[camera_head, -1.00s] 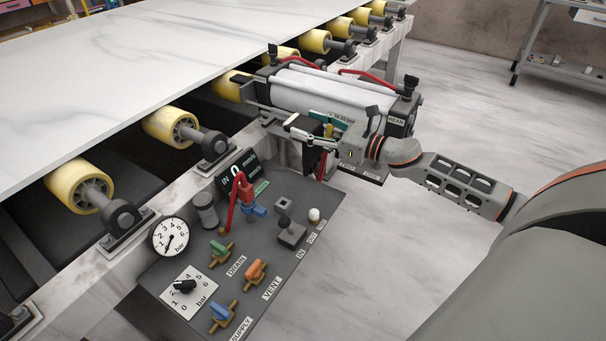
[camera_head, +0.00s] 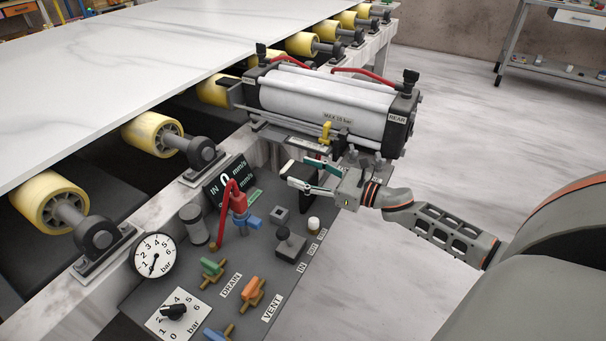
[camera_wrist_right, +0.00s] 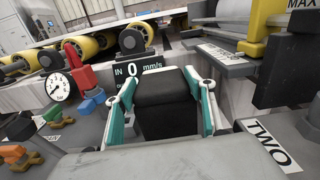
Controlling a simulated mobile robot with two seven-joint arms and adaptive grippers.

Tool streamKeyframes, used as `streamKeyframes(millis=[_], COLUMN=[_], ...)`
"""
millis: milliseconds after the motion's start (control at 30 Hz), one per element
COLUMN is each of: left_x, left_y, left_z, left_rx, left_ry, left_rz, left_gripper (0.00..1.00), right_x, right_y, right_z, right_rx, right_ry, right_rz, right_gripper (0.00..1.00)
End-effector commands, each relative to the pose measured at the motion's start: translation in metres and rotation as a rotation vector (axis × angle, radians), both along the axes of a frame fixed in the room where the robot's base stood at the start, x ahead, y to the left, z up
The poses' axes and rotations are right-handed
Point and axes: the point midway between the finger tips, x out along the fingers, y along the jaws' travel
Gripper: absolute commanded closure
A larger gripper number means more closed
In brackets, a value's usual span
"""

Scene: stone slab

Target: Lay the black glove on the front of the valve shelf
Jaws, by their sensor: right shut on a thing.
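The black glove (camera_head: 290,184) is a dark, folded-looking piece held upright between the fingers of my right gripper (camera_head: 307,174). In the right wrist view the glove (camera_wrist_right: 165,112) fills the space between the two green-and-white fingers, which are shut on it. The valve shelf (camera_head: 262,262) is the dark grey panel with coloured valves, gauges and DRAIN and VENT labels. The glove is over or beside the shelf's far right end, near the speed display (camera_head: 229,182); whether it touches the shelf I cannot tell. My left gripper is not in view.
A large white cylinder (camera_head: 325,105) with red hoses stands just behind the gripper. A red-handled valve (camera_head: 238,199) and a black knob (camera_head: 290,242) rise from the shelf. Yellow rollers (camera_head: 150,132) carry the stone slab (camera_head: 130,75) at left. Open floor lies at right.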

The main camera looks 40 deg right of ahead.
Motion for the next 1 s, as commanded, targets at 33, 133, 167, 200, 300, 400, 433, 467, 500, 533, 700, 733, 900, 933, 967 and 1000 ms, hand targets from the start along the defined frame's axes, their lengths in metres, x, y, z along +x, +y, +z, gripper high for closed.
streamKeyframes(millis=[33,133,167,200,300,400,433,467,500,533,700,733,900,933,967,1000], left_x=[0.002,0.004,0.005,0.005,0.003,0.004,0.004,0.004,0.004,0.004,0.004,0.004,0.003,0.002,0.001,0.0], left_y=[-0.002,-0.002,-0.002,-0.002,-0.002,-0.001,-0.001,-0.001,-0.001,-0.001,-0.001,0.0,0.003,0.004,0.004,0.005], left_z=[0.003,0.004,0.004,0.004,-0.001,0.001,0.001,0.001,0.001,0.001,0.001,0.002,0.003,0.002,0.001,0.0], left_rx=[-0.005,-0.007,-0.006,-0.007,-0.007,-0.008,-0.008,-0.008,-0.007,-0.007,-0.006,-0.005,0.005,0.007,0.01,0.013], left_ry=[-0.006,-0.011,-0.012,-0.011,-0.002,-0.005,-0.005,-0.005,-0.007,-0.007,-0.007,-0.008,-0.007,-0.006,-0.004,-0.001], left_rz=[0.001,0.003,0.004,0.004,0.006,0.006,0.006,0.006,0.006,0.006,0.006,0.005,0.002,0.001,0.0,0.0], left_gripper=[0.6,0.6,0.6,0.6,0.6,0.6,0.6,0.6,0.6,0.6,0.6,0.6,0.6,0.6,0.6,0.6], right_x=[0.0,0.0,0.0,0.0,0.0,0.0,0.0,0.0,0.0,0.0,0.0,0.0,-0.007,-0.01,-0.014,-0.02], right_y=[0.0,0.0,0.0,0.0,0.0,0.0,0.0,0.0,0.0,0.0,0.0,0.0,-0.003,-0.005,-0.006,-0.008], right_z=[0.0,0.001,0.001,0.001,-0.004,-0.002,-0.002,-0.002,-0.002,-0.001,-0.001,0.0,0.001,0.001,0.001,0.001], right_rx=[-0.002,-0.002,-0.002,-0.002,-0.001,-0.001,-0.001,-0.001,-0.001,-0.001,-0.002,-0.002,-0.001,-0.001,-0.002,0.0], right_ry=[-0.001,-0.001,-0.001,-0.001,0.002,0.0,0.0,0.0,0.0,0.0,-0.001,-0.001,0.0,0.0,0.001,0.001], right_rz=[-0.001,-0.001,-0.001,-0.001,0.0,-0.001,-0.001,-0.001,-0.001,-0.001,-0.001,-0.001,-0.001,-0.002,-0.002,-0.001], right_gripper=[0.71,0.71,0.71,0.71,0.71,0.29,0.29,0.29,0.29,0.29,0.29,0.29,0.29,0.29,0.29,0.29])
